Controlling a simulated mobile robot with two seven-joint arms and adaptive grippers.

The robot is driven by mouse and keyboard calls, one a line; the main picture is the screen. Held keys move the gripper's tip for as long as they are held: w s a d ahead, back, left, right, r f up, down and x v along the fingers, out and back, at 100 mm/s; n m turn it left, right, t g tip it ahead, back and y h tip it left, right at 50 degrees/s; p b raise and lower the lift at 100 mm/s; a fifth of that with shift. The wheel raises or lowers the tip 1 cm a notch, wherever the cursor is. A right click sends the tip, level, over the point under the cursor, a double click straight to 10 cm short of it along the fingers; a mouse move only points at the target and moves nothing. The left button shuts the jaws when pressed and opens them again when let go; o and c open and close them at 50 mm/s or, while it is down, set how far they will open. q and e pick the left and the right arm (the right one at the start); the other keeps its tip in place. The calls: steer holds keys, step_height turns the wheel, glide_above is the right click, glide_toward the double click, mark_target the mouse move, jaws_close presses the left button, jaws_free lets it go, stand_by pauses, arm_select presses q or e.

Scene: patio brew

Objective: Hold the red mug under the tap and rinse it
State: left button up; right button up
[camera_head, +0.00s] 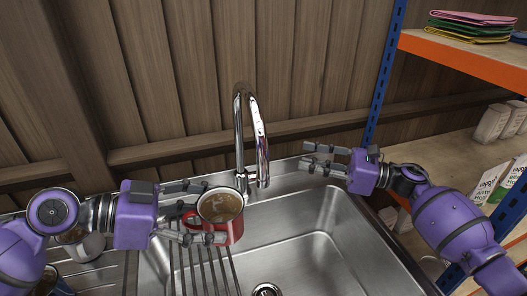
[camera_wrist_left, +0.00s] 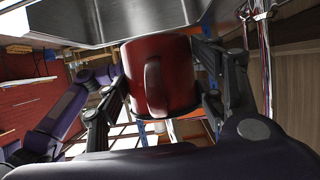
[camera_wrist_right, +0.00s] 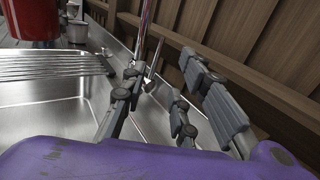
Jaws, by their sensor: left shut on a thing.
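The red mug (camera_head: 236,229) is upright over the left part of the sink, just in front of and a little left of the chrome tap (camera_head: 240,125). Brown liquid shows inside it. My left gripper (camera_head: 205,215) is shut on the mug, with a finger on each side. In the left wrist view the red mug (camera_wrist_left: 158,75) sits between the fingers, its handle facing the camera. My right gripper (camera_head: 312,157) is open and empty, to the right of the tap. In the right wrist view its fingers (camera_wrist_right: 160,100) stand apart. No water stream shows from the spout.
The steel sink (camera_head: 330,225) has an empty basin with a drain (camera_head: 266,290). A rack of metal rods (camera_head: 205,265) lies beneath the mug. A grey-white mug (camera_head: 85,246) stands on the left drainer, partly behind my left arm. Shelves with an orange edge (camera_head: 460,62) stand right.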

steer(key=shift+m+g, duration=0.3)
steer(key=x, duration=1.3)
steer(key=shift+w+d+r, duration=0.1)
jaws_close()
